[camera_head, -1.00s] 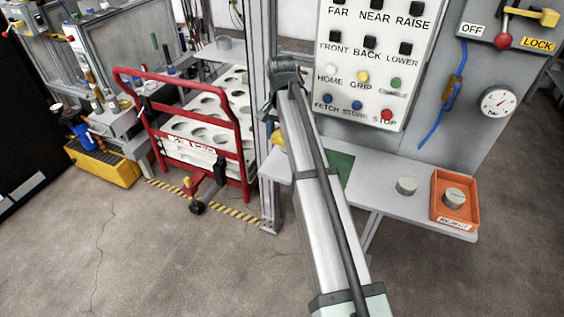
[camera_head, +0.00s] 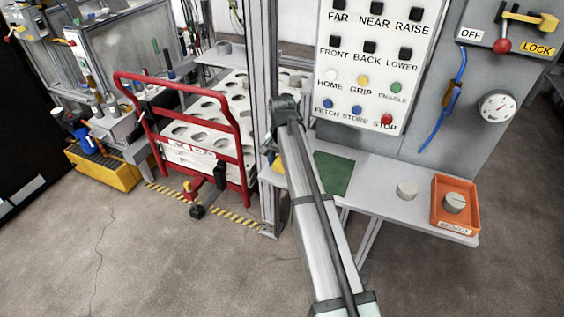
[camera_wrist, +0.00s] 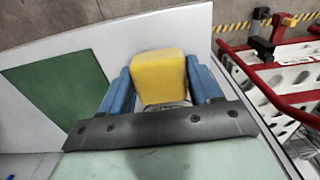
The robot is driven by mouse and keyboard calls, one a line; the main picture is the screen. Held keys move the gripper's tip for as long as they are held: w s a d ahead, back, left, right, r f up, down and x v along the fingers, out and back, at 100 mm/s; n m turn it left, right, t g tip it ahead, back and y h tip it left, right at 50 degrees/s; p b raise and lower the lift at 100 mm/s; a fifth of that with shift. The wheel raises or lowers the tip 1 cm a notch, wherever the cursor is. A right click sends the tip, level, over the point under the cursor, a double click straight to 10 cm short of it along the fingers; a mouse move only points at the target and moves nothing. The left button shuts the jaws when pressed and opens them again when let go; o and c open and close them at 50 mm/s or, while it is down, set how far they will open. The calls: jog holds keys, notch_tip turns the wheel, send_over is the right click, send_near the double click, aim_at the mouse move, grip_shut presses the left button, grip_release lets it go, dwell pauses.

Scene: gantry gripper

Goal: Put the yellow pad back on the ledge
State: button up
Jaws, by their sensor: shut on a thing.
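My gripper (camera_wrist: 160,88) has two blue fingers, shut on the yellow pad (camera_wrist: 158,75) from both sides in the wrist view. The pad is a rounded yellow block. In the head view only a small part of the yellow pad (camera_head: 277,164) shows, left of my arm; the arm hides most of my gripper. The ledge (camera_head: 378,188) is a light grey shelf under the button panel, with a green mat (camera_head: 334,173) on it. In the wrist view the pad is over the ledge (camera_wrist: 190,22), right of the green mat (camera_wrist: 58,92). I cannot tell whether it touches the ledge.
A red-framed cart (camera_head: 243,150) with a white holed rack stands left of the ledge. A metal post (camera_head: 268,205) rises beside my arm.

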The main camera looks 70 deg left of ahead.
jog(key=o, duration=1)
jog(key=shift+f, duration=0.15)
notch_tip(320, 180, up, 12)
jog(key=shift+r, duration=0.2)
